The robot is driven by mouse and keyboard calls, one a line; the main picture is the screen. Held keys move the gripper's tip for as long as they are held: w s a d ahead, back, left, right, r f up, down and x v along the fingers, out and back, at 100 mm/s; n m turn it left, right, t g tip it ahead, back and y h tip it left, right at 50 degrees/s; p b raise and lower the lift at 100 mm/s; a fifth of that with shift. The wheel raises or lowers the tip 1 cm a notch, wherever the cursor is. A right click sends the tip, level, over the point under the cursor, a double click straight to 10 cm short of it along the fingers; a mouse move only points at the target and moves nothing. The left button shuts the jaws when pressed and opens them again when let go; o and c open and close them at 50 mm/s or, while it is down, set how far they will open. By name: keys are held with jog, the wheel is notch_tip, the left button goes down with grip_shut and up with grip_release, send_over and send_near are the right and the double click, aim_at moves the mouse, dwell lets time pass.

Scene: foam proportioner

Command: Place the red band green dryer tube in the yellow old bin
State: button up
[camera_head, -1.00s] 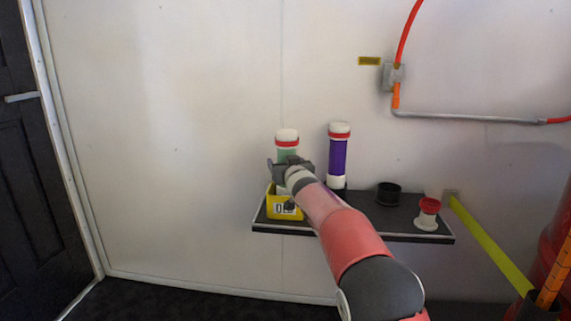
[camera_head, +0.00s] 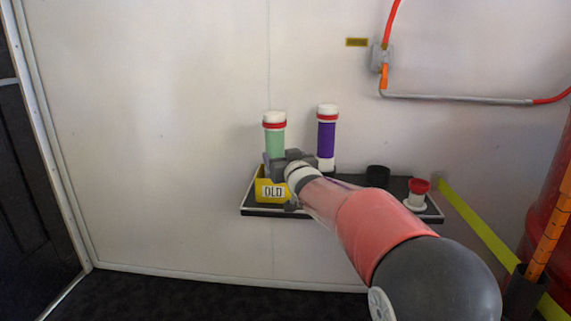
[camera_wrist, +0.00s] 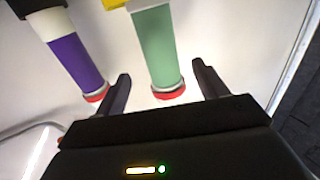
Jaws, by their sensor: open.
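The green dryer tube (camera_head: 275,138) has a white cap and a red band at its top. It stands upright in the yellow bin (camera_head: 261,188) marked "OLD" on the dark shelf. It also shows, upside down, in the wrist view (camera_wrist: 155,45), with its red end between the fingertips. My gripper (camera_head: 285,160) is at the bin in the head view, in front of the tube's lower part. In the wrist view my gripper (camera_wrist: 160,82) is open, a finger on each side of the tube, with gaps visible. The tube's lower end is hidden in the head view.
A purple tube (camera_head: 326,137) with a red band stands to the right of the green tube; it shows in the wrist view too (camera_wrist: 75,62). A black cup (camera_head: 377,176) and a red-topped white piece (camera_head: 417,193) sit further right on the shelf (camera_head: 300,214). The wall is behind.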

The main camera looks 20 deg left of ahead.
jog(key=shift+v, duration=0.85)
jog(key=s+d+f+m+g+h, duration=0.15)
jog(key=s+d+h, duration=0.35)
jog(key=d, duration=0.8)
jog(key=s+d+m+g+h, duration=0.1)
jog(key=s+d+m+h, duration=0.15)
jog(key=s+d, duration=0.75)
jog(key=s+d+f+m+g+h, duration=0.1)
jog(key=s+d+f+g, duration=0.1)
jog(key=s+d+f, duration=0.2)
jog(key=s+d+f+m+g+h, duration=0.1)
jog(key=s+d+f+g, duration=0.1)
jog(key=s+d+f, duration=0.2)
jog(key=s+d+f+m+g+h, duration=0.1)
jog(key=s+d+f, duration=0.3)
jog(key=s+d, duration=0.5)
jog(key=s+g, duration=0.1)
jog(key=s, duration=0.5)
jog(key=shift+s+f, duration=0.2)
jog(key=shift+f, duration=0.1)
